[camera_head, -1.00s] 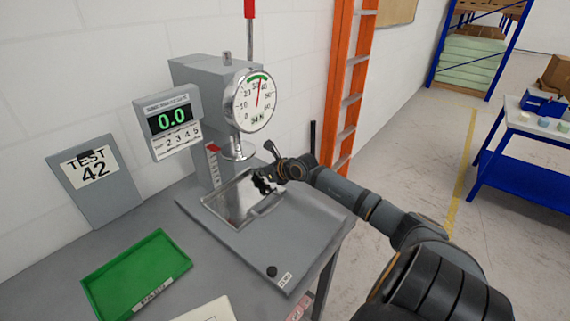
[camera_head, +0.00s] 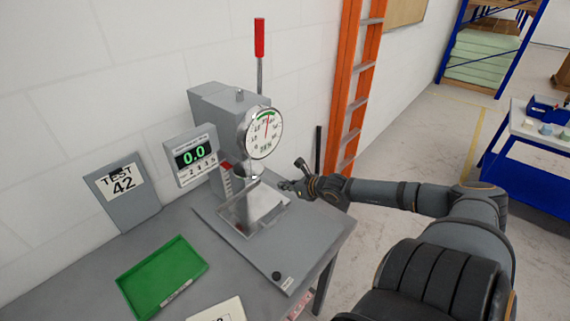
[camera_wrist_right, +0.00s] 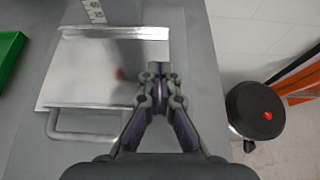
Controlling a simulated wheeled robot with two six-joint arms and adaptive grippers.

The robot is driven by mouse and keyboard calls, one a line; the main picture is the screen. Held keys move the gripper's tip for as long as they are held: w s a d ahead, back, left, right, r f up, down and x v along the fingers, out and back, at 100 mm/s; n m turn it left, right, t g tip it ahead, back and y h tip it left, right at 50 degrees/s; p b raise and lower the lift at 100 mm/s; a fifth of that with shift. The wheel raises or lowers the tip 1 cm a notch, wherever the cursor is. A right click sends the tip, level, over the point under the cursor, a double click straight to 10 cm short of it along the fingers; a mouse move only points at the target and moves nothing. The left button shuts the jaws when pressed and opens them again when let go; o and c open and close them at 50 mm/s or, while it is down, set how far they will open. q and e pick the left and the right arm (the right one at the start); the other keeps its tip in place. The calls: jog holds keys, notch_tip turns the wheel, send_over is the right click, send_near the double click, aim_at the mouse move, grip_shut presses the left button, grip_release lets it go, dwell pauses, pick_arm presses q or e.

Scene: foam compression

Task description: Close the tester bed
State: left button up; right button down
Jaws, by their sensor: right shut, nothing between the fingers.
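The tester bed is a shiny metal plate (camera_head: 266,199) at the foot of the grey press. In the right wrist view the bed (camera_wrist_right: 85,72) lies flat with a grey loop handle (camera_wrist_right: 85,136) on its near edge. My right gripper (camera_head: 284,185) is shut and empty at the right side of the bed. In the right wrist view its fingertips (camera_wrist_right: 158,76) are together over the bed's right edge, right of the handle and apart from it. I cannot tell whether they touch the plate. My left gripper is out of view.
The press has a dial gauge (camera_head: 265,134) and a red-tipped lever (camera_head: 259,40). A display (camera_head: 192,157) reads 0.0. A green tray (camera_head: 161,277) and a TEST 42 board (camera_head: 124,196) are at left. A black round stool-like object (camera_wrist_right: 256,110) stands on the floor at right.

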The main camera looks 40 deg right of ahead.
jog(key=shift+s+r, duration=0.1)
jog(key=w+a+r+m+t+b, duration=0.1)
jog(key=w+a+r+m+t, duration=0.15)
jog(key=m, duration=1.15)
jog(key=w+a+r+m+t, duration=0.1)
jog(key=r+m, duration=0.2)
jog(key=m, duration=1)
jog(key=m+g, duration=0.3)
jog(key=m, duration=2.3)
send_near(242, 193)
jog(key=s+r, duration=0.1)
jog(key=s+d+r, duration=0.1)
jog(key=shift+s+r+b, duration=0.15)
jog(key=shift+s+b, duration=0.2)
jog(key=shift+b, duration=0.05)
jog(key=shift+s+a+m+g, duration=0.1)
jog(key=shift+a+m+g, duration=0.2)
jog(key=shift+m, duration=0.2)
jog(key=b+x, duration=0.2)
jog(key=shift+f, duration=0.4)
jog(key=x, duration=0.3)
jog(key=b+x, duration=0.1)
jog(key=x, duration=0.3)
jog(key=shift+w+a+r, duration=0.1)
jog(key=shift+w, duration=0.3)
